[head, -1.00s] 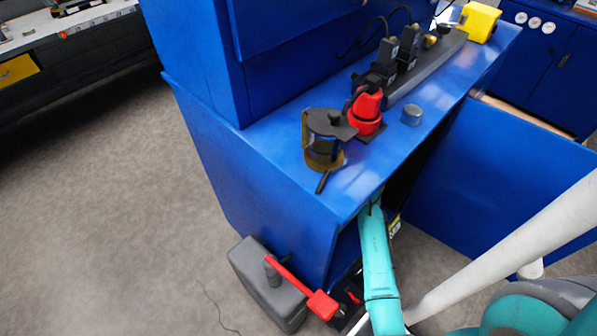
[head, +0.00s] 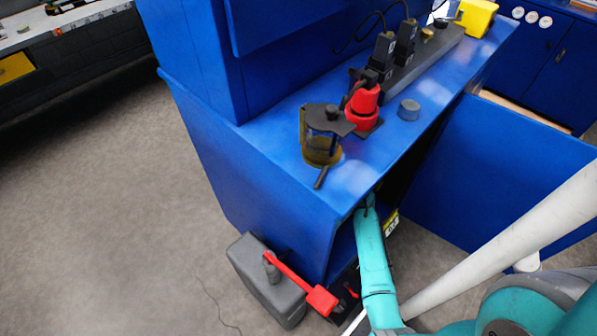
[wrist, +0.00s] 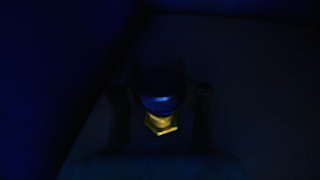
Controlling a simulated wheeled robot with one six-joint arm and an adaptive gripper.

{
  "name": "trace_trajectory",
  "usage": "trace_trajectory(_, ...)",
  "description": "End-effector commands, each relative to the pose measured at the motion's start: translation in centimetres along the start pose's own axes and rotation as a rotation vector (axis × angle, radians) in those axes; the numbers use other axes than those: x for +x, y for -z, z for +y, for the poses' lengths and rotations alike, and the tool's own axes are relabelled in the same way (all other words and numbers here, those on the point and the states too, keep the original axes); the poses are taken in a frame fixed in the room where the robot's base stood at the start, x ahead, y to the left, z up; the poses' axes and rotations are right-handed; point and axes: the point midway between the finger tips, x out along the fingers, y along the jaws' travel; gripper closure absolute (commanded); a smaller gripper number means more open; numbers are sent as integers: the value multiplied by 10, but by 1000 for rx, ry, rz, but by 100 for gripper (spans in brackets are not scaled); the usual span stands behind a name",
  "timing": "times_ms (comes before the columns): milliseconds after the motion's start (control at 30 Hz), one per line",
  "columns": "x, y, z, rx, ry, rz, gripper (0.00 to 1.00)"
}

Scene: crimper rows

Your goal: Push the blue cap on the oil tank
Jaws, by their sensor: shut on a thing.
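In the dark wrist view, a round blue cap (wrist: 160,88) sits above a yellow, brass-looking hexagonal fitting (wrist: 160,124). The surface around it is dim and grey; I cannot make out the tank's outline. My gripper (wrist: 161,96) has one dark finger on each side of the blue cap, shut on it. In the head view my arm reaches into the open, shadowed space under the blue bench, so my gripper and the cap are hidden there.
The blue bench (head: 250,150) carries a red-and-black device (head: 362,106), an amber cup (head: 320,150) and a grey-blue knob (head: 409,110). An open blue door (head: 490,175) stands at right. A grey box (head: 265,280) with a red lever (head: 300,284) stands on the floor.

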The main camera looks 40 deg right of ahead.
Motion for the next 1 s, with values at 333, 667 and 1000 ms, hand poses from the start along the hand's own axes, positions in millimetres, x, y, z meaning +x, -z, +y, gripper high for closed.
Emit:
trace_trajectory(333, 2, 14, 0, 0, 1, 1, 70)
trace_trajectory(667, 2, 14, 0, 0, 1, 0, 70)
trace_trajectory(1000, 2, 14, 0, 0, 1, 0, 70)
